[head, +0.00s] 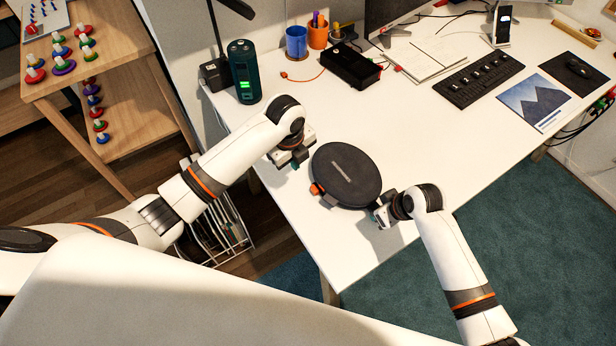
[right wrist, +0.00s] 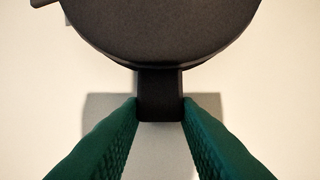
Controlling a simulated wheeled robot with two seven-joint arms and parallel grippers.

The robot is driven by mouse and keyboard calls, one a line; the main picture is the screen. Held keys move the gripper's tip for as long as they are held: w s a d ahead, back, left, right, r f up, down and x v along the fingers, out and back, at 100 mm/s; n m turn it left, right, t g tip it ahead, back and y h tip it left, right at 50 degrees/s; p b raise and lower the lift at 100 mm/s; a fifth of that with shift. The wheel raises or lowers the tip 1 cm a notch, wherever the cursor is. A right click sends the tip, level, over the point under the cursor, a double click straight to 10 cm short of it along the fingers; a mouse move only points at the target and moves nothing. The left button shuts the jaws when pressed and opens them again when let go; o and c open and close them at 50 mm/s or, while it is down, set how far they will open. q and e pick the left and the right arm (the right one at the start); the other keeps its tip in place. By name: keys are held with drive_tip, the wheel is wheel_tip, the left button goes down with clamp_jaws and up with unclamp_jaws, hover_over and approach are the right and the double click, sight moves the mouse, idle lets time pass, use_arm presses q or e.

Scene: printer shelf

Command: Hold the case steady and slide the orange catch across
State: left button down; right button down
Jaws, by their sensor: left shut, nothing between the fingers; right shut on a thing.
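The case (head: 346,172) is a round, dark, closed disc lying on the white table near its front edge. The orange catch (head: 316,188) sits on its left side in the head view. My right gripper (head: 380,212) is at the case's lower right. In the right wrist view its green fingers (right wrist: 160,112) are shut on a dark tab (right wrist: 160,95) that sticks out from the case (right wrist: 160,30). My left gripper (head: 298,160) is shut and empty, just left of the case and above the catch, apart from both. The orange catch is not visible in the right wrist view.
Behind the case stand a dark green cylinder (head: 244,70), a black box (head: 351,67), a blue cup (head: 297,43) and an orange cup (head: 318,32). A keyboard (head: 479,79) lies at the back right. The table right of the case is clear.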

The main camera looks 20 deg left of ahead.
sight(314, 190)
use_arm(q)
drive_tip(key=w+a+n+h, duration=0.1)
drive_tip(key=a+n+h, duration=0.2)
drive_tip(key=n, duration=0.5)
drive_tip(key=w+a+n+g+h, duration=0.1)
drive_tip(key=w+a+n+h, duration=0.1)
drive_tip(key=a+n+h, duration=0.2)
drive_tip(key=n, duration=0.3)
drive_tip(key=shift+w+a+n, duration=0.25)
drive_tip(key=shift+w+n, duration=0.05)
drive_tip(key=shift+n, duration=0.1)
drive_tip(key=x, duration=0.9)
drive_tip(key=shift+s+d+f, duration=0.15)
drive_tip(key=shift+d+f, duration=0.05)
drive_tip(key=shift+d, duration=0.05)
drive_tip(key=shift+s+d+f, duration=0.1)
drive_tip(key=shift+s+d, duration=0.3)
drive_tip(key=shift+d, duration=0.2)
drive_tip(key=shift+s+d+f, duration=0.1)
drive_tip(key=shift+s+d, duration=0.3)
drive_tip(key=shift+d, duration=0.15)
drive_tip(key=shift+s+d+r, duration=0.1)
drive_tip(key=shift+s+d, duration=0.3)
drive_tip(key=shift+d, duration=0.15)
